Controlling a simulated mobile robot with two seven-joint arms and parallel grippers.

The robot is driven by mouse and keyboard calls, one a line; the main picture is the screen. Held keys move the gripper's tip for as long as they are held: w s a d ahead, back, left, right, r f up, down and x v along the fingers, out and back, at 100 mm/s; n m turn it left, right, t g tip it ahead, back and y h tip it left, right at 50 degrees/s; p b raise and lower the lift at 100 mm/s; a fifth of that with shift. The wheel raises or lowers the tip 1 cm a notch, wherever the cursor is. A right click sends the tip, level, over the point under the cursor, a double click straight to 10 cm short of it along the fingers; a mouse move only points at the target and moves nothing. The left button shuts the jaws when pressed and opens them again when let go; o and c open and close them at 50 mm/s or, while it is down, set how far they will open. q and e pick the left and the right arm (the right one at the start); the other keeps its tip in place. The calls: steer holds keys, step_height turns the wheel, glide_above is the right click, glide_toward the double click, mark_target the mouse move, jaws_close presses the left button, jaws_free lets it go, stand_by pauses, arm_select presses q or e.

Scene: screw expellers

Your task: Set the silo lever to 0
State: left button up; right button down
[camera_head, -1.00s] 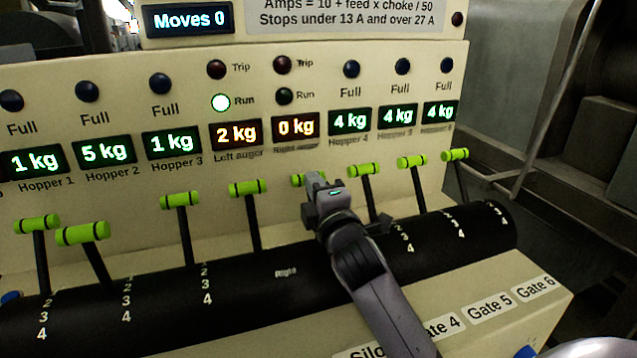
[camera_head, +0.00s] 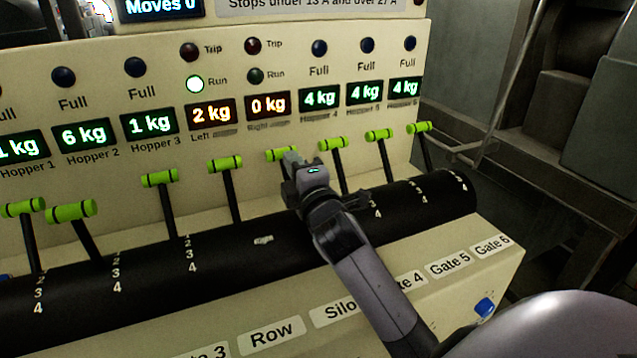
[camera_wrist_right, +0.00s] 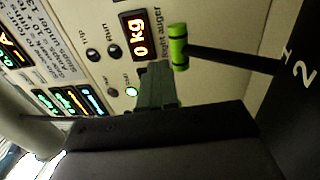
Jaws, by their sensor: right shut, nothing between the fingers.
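The silo lever (camera_head: 277,154) has a green cross handle and is the fifth from the left, above the Silo label (camera_head: 335,312). My right gripper (camera_head: 291,160) is in front of it and hides its stem and scale in the head view. In the right wrist view the green handle (camera_wrist_right: 178,47) and dark stem stand just beyond the shut fingertips (camera_wrist_right: 157,80). Digits 1 and 2 show on the drum beside the stem. The fingers hold nothing; whether they touch the handle I cannot tell. My left gripper is out of view.
The row lever (camera_head: 225,164) stands close on the left and the gate 4 lever (camera_head: 333,144) close on the right. The black drum (camera_head: 130,290) carries the scales. The right auger display (camera_head: 268,104) reads 0 kg. A blue button (camera_head: 485,307) is at lower right.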

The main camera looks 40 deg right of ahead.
steer(key=s+a+r, duration=0.2)
steer(key=s, duration=0.7)
steer(key=shift+s+a+b, duration=0.15)
steer(key=shift+s+b, duration=0.2)
steer(key=shift+s, duration=0.05)
